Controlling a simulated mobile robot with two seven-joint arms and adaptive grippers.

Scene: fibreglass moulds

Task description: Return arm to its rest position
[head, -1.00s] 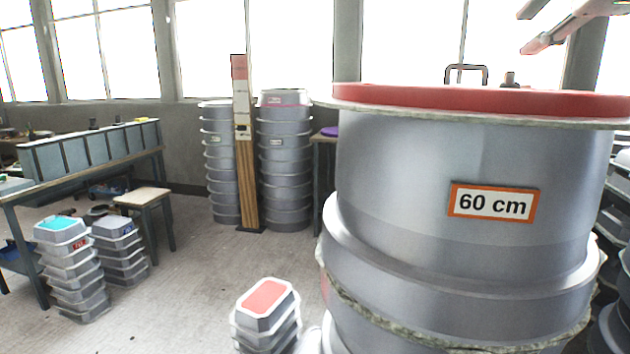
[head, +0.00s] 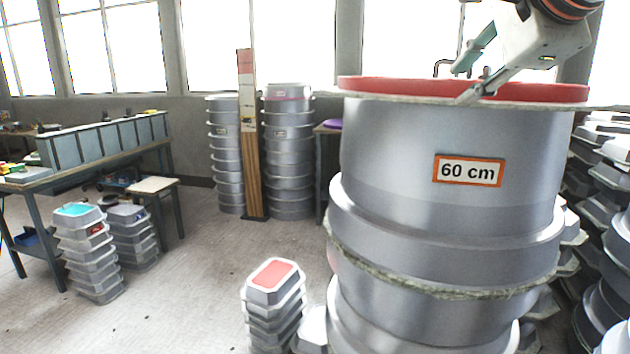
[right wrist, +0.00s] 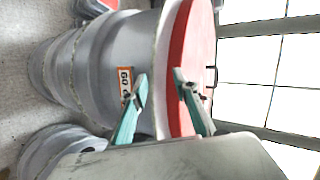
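My right gripper (head: 462,84) hangs at the upper right of the head view, by the red-topped rim of the big grey mould stack (head: 400,140). Its two greenish fingers are spread apart with nothing between them. In the right wrist view the open fingers (right wrist: 160,78) show in front of the stack's red top (right wrist: 190,35) and grey side. I cannot tell whether a finger touches the rim. My left gripper is in neither view.
The stack bears a "60 cm" sign (head: 468,171). Smaller moulds with a red top (head: 272,273) stand left of it. More moulds crowd the right side (head: 600,230). A workbench (head: 100,160) and stool (head: 153,185) stand at left. Open floor (head: 190,290) lies between.

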